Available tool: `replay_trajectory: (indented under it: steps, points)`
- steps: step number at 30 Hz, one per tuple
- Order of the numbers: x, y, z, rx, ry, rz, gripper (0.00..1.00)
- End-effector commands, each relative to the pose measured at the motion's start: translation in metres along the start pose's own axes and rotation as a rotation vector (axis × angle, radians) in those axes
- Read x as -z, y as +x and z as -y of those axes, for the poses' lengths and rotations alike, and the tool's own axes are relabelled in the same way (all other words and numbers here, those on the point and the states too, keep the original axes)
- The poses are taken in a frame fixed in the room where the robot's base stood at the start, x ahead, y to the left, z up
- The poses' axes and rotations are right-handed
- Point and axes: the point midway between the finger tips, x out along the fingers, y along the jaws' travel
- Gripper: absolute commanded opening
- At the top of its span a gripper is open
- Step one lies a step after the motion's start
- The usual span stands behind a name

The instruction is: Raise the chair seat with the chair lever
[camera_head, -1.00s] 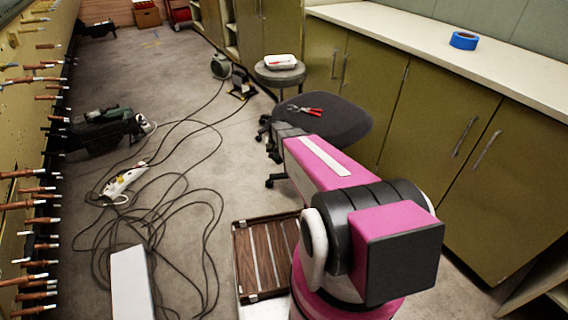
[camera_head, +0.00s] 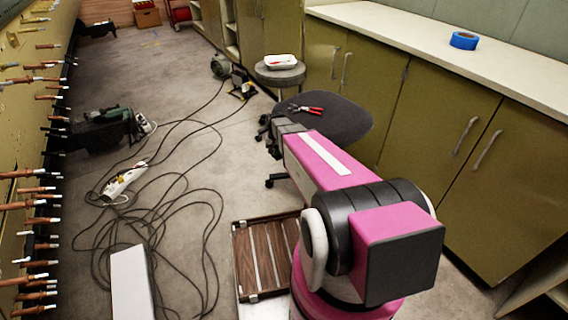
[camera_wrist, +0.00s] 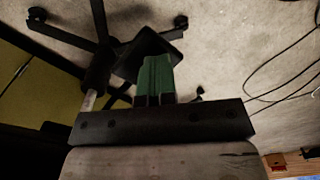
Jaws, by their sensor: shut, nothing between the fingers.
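The chair's dark seat (camera_head: 345,117) shows in the head view, beyond my arm, with red-handled pliers (camera_head: 306,109) lying on it. Some chair casters (camera_head: 270,181) show below it. In the wrist view the black star base (camera_wrist: 66,35) and the column (camera_wrist: 96,82) stand to the left of my gripper. My gripper's green fingers (camera_wrist: 156,77) are together and empty, in front of a dark flat part (camera_wrist: 150,48). I cannot tell whether they touch it. I cannot make out the chair lever in either view.
A round stool (camera_head: 281,76) with a white tray (camera_head: 281,61) stands behind the chair. Green cabinets (camera_head: 435,135) line the right. Loose cables (camera_head: 165,200) and a power strip (camera_head: 123,181) cover the floor at left. A brown slatted case (camera_head: 266,257) lies near my base.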

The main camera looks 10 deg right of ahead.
Motion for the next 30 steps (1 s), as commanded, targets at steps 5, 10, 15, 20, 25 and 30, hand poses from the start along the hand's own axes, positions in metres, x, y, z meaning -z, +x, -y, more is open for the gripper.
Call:
replay_trajectory:
  steps: [5, 10, 15, 20, 25, 30]
  points:
    - [0.0, -0.01, 0.0, -0.001, 0.0, -0.001, 0.0]
    - [0.0, -0.018, 0.0, -0.001, 0.0, 0.0, 0.0]
    - [0.0, -0.027, 0.0, 0.0, 0.0, -0.001, 0.0]
    - [0.0, -0.036, 0.0, 0.0, 0.0, -0.001, 0.0]
    - [0.0, -0.043, 0.0, 0.0, 0.0, 0.0, 0.0]
    - [0.0, -0.044, 0.0, 0.0, 0.0, 0.001, 0.0]
